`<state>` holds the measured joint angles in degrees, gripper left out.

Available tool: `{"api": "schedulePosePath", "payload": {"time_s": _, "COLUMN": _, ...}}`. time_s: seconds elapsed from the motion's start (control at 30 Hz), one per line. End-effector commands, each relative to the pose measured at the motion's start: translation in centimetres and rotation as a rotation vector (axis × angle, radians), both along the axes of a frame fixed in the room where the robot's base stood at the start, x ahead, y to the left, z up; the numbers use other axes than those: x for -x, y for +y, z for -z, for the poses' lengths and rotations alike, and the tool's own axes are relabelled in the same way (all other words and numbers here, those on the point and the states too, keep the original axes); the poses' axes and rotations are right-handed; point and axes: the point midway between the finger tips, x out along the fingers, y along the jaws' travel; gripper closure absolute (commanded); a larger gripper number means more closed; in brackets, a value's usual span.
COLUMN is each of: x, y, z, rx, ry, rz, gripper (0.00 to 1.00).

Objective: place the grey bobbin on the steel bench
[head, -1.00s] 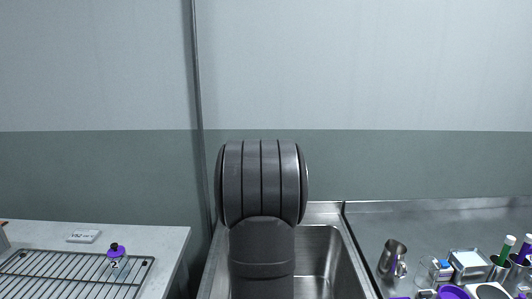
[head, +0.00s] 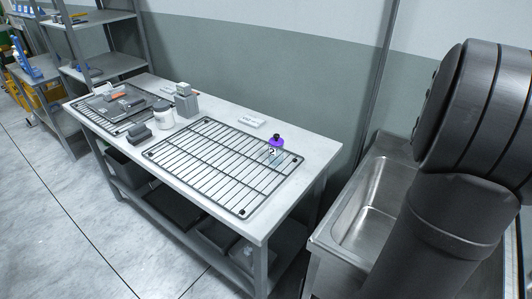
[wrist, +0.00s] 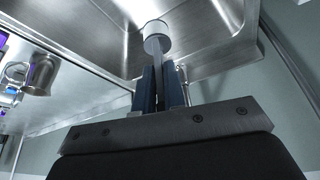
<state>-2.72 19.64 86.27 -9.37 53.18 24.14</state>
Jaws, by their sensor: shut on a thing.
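In the wrist view my gripper (wrist: 158,88) is shut on a grey bobbin (wrist: 157,38). Its pale round end shows beyond the fingertips, with a narrow grey part running back between the dark fingers. The bobbin is held over the steel sink area, apart from any surface as far as I can tell. The steel bench (wrist: 78,103) shows at the left of the wrist view, across a raised edge from the sink. In the head view my gripper and the bobbin are out of sight, and the bench is not clearly visible.
A metal jug (wrist: 42,75) stands on the bench near that edge. In the head view, the steel sink (head: 372,208) lies beside a white table (head: 318,150). The table bears wire racks (head: 215,160), a purple-topped bottle (head: 276,143), a white jar (head: 163,115) and grey blocks.

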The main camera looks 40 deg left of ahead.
Motion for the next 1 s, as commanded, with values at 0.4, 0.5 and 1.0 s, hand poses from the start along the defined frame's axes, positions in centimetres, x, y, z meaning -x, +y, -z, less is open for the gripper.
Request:
{"api": "schedulePosePath", "payload": {"time_s": 0.4, "x": -1.0, "y": 5.1, "z": -3.3, "rx": -0.001, "ry": 0.003, "rz": -0.120, "gripper": 1.00}}
{"api": "schedulePosePath", "payload": {"time_s": 0.5, "x": -1.3, "y": 8.0, "z": -3.3, "rx": 0.000, "ry": 0.004, "rz": -0.186, "gripper": 1.00}}
{"api": "schedulePosePath", "payload": {"time_s": 1.0, "x": 1.7, "y": 32.2, "z": -3.3, "rx": 0.000, "ry": 0.006, "rz": -0.729, "gripper": 1.00}}
